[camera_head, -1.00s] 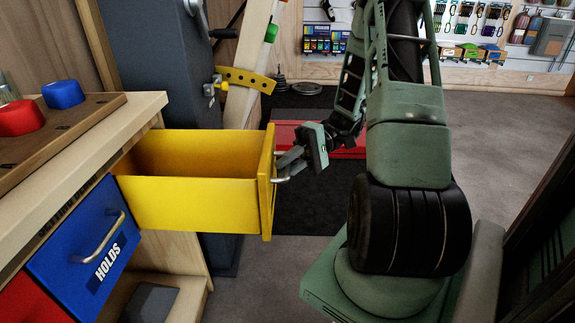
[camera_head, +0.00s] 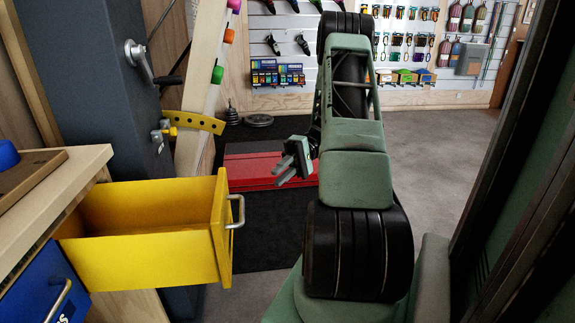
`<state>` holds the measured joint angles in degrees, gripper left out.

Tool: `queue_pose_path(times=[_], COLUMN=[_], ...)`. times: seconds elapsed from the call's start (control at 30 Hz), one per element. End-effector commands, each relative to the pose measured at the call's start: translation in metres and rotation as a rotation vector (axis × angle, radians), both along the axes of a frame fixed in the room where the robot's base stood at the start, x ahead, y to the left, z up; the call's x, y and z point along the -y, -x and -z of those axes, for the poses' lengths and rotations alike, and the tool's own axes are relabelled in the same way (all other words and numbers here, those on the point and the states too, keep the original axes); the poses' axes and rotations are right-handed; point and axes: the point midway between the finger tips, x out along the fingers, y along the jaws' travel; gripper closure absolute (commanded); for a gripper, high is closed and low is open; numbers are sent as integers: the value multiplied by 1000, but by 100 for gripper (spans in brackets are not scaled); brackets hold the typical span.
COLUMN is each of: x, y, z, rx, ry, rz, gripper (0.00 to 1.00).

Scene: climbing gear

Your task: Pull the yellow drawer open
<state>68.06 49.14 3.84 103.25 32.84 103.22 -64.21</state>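The yellow drawer (camera_head: 150,252) is pulled well out of the wooden cabinet at the left, and its inside looks empty where I can see it. Its metal handle (camera_head: 241,212) is on the front panel, facing right. My gripper (camera_head: 281,172) is up and to the right of the handle, clear of it. Its two fingers point left and down, with a small gap between them, and nothing shows in them.
A blue drawer (camera_head: 38,290) is below the yellow one. The wooden worktop (camera_head: 60,195) is above at the left. A dark blue-grey post (camera_head: 90,90) stands behind. Grey floor (camera_head: 440,150) is free beyond my arm.

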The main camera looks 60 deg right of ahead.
Motion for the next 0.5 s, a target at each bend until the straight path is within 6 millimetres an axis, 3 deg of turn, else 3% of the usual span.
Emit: queue_pose_path(times=[0.2, 0.5], x=[24, 27], y=[3, 4], z=[-3, -4], rx=[1, 0], ry=[1, 0], rz=[1, 0], gripper=[80, 80])
